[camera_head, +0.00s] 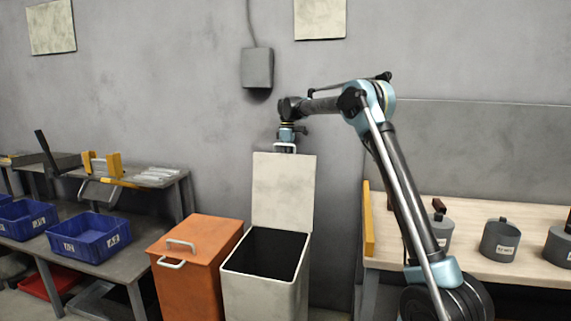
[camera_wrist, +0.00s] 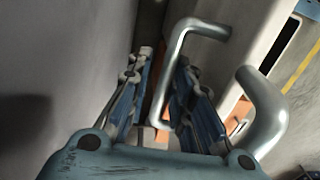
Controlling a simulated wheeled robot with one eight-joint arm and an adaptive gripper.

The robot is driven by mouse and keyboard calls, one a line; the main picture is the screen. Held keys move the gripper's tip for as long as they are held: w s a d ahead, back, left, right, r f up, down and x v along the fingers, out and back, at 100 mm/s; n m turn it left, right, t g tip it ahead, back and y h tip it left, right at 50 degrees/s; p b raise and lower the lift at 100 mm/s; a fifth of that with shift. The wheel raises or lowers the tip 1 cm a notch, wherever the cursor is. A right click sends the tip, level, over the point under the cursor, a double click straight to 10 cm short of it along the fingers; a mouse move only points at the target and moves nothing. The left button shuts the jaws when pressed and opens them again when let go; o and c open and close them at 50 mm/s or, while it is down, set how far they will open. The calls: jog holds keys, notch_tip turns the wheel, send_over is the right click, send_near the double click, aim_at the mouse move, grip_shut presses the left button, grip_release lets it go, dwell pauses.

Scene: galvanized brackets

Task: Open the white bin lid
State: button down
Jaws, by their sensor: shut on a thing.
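The white bin (camera_head: 262,300) stands on the floor with its opening uncovered and a dark, empty-looking inside. Its white lid (camera_head: 284,192) stands about upright at the back of the opening. My gripper (camera_head: 287,142) is at the lid's top edge, shut on the lid handle (camera_head: 277,148). In the wrist view, the fingers (camera_wrist: 160,95) are close around a grey metal handle bar (camera_wrist: 176,62). A second bent metal bar (camera_wrist: 265,110) shows to the right of the fingers. The exact contact is partly hidden by the fingers.
An orange bin (camera_head: 190,265) with its lid closed stands directly left of the white bin. A metal bench with blue trays (camera_head: 95,240) is farther left. A wooden table (camera_head: 465,265) with grey pots is at the right. The wall is close behind the lid.

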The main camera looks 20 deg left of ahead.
jog(key=shift+w+d+f, duration=0.1)
jog(key=shift+w, duration=0.3)
jog(key=c, duration=1.7)
grip_release()
jog(key=shift+o, duration=0.2)
jog(key=shift+w+f, duration=0.2)
jog(key=shift+s+r, duration=0.1)
jog(key=shift+s, duration=0.05)
jog(key=shift+s+r, duration=0.1)
notch_tip(320, 180, up, 12)
jog(key=shift+w, duration=0.45)
